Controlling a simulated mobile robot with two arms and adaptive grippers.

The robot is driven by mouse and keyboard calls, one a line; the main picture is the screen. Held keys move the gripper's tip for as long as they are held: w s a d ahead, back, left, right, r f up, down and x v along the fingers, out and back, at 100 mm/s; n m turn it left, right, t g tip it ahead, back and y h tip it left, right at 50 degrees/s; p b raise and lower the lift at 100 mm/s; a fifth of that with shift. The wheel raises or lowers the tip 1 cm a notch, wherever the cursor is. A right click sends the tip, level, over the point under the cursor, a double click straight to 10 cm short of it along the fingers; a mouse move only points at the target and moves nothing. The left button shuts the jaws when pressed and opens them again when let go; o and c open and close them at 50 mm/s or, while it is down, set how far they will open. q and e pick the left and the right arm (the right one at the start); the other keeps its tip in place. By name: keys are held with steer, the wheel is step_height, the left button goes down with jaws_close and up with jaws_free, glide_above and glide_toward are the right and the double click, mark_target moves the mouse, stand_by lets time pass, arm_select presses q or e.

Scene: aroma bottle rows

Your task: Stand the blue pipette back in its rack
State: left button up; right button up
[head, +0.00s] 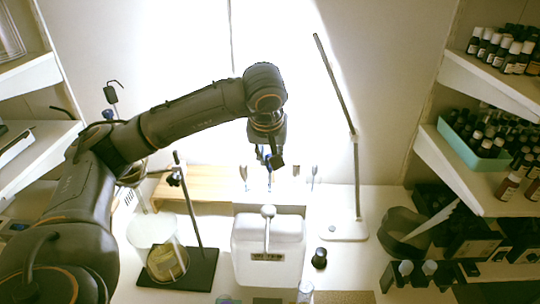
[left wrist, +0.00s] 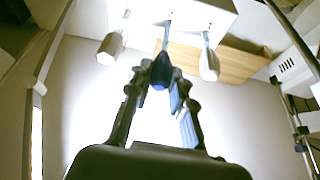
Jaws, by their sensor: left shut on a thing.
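The blue pipette (left wrist: 161,72) is between the fingers of my left gripper (left wrist: 158,85), which is shut on it in the left wrist view. In the head view, my left gripper (head: 268,158) points down, with the thin blue pipette (head: 269,181) below it. The pale rack (left wrist: 195,12) is at the top of the left wrist view. A white pipette (left wrist: 111,47) and a grey-white pipette (left wrist: 209,64) show beside the blue one, on either side. Whether the blue pipette touches the rack cannot be told. My right gripper is not in view.
A wooden board (head: 195,184) lies behind the bench items. A lamp (head: 356,180) rises to the right. Shelves of bottles (head: 500,50) flank the right side.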

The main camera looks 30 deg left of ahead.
arm_select(q)
steer(key=shift+f, duration=0.15)
steer(key=shift+f+b, duration=0.9)
steer(key=shift+f, duration=0.05)
steer(key=o, duration=0.7)
steer(key=shift+r, duration=0.1)
steer(key=shift+p+v, duration=1.5)
steer(key=shift+v, duration=0.95)
step_height(320, 180, up, 5)
steer(key=p, duration=0.3)
